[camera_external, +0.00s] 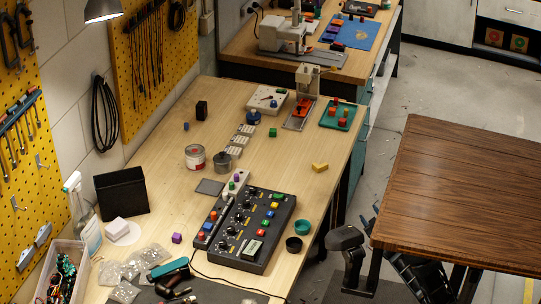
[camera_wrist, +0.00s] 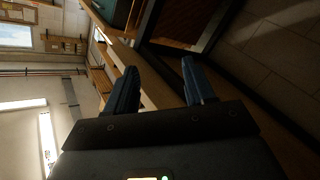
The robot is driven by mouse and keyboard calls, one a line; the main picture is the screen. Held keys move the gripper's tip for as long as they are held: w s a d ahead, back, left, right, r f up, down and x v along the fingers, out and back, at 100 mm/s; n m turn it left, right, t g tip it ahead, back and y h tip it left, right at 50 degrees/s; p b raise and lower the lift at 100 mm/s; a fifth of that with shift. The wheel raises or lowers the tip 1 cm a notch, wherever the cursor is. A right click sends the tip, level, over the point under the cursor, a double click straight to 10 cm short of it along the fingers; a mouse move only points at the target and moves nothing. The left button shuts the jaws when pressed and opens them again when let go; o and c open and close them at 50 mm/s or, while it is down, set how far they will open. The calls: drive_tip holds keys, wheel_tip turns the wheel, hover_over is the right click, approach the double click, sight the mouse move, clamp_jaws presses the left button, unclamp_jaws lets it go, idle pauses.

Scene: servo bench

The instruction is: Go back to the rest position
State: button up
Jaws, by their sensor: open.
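My gripper (camera_wrist: 160,84) shows in the wrist view as two dark blue fingers standing well apart, with nothing between them. The wrist view is tilted on its side and looks past the fingers toward furniture edges, a dark floor and a wall with bright windows. The fingers touch nothing that I can see. In the external view, dark shapes stand in the gap between the workbench (camera_external: 285,165) and the brown wooden table (camera_external: 465,190).
The workbench carries a black control panel (camera_external: 252,228), a paint can (camera_external: 195,157), a yellow block (camera_external: 320,167), a green tray (camera_external: 337,115) and a spray bottle (camera_external: 82,210). The brown table's top is bare. Grey floor is open behind it.

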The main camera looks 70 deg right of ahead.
drive_tip(key=w+a+f+n+t+y+p, duration=0.2)
drive_tip(key=a+n+t+y, duration=0.35)
drive_tip(key=a, duration=1.15)
drive_tip(key=s+a+r+m+y+p, duration=0.1)
drive_tip(key=s+a+r+y, duration=0.15)
drive_tip(key=a, duration=0.45)
drive_tip(key=s+a+r+y, duration=0.2)
drive_tip(key=a+y, duration=0.1)
drive_tip(key=a, duration=0.3)
drive_tip(key=s+a+r+m+y+p, duration=0.1)
drive_tip(key=s+a+r+y, duration=0.15)
drive_tip(key=a, duration=0.45)
wheel_tip(320, 180, up, 13)
drive_tip(key=p, duration=1.4)
drive_tip(key=shift+d+r+g, duration=0.15)
drive_tip(key=shift+g, duration=0.2)
drive_tip(key=shift+n, duration=0.25)
